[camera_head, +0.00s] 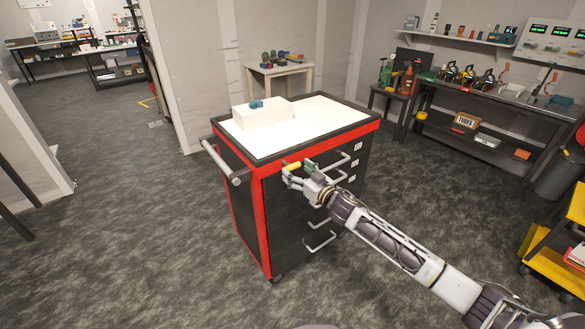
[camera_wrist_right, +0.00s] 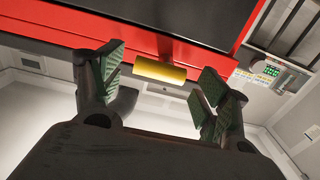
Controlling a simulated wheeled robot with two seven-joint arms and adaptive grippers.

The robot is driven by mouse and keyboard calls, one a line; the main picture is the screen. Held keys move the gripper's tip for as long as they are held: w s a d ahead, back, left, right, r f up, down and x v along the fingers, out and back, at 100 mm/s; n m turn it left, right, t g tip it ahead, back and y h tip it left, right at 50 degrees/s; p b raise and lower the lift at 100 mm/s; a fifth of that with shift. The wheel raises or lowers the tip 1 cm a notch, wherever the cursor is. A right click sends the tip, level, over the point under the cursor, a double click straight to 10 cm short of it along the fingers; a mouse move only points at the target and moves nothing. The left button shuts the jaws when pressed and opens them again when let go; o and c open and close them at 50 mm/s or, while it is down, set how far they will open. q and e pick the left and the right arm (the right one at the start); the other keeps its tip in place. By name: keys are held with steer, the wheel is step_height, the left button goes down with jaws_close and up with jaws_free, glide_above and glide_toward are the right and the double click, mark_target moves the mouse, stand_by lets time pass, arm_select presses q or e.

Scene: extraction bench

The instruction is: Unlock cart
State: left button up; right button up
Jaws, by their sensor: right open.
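The cart (camera_head: 263,220) is a black tool cart with a red frame, several drawers with grey handles, and a white top. A yellow cylinder (camera_head: 293,165) sticks out from the red front rail near the left corner. It also shows in the right wrist view as a yellow cylinder (camera_wrist_right: 159,71) on the red rail. My right gripper (camera_head: 299,176) is at the cart's front, close to the cylinder. In the right wrist view its green-padded fingers (camera_wrist_right: 160,92) are apart, with the cylinder between and just beyond them. I cannot tell any contact. My left gripper is not in view.
A white box (camera_head: 262,115) with a small teal object (camera_head: 257,104) stands on the cart top. A push handle (camera_head: 222,163) juts from the cart's left side. A workbench (camera_head: 480,110) stands at the right, a yellow cart (camera_head: 553,255) at the right edge. Floor left of the cart is clear.

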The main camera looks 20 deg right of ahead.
mark_target(292, 167)
steer(key=shift+x, duration=1.35)
steer(key=shift+w+a, duration=0.1)
steer(key=shift+w, duration=0.15)
steer(key=c, duration=1)
steer(key=shift+c, duration=0.2)
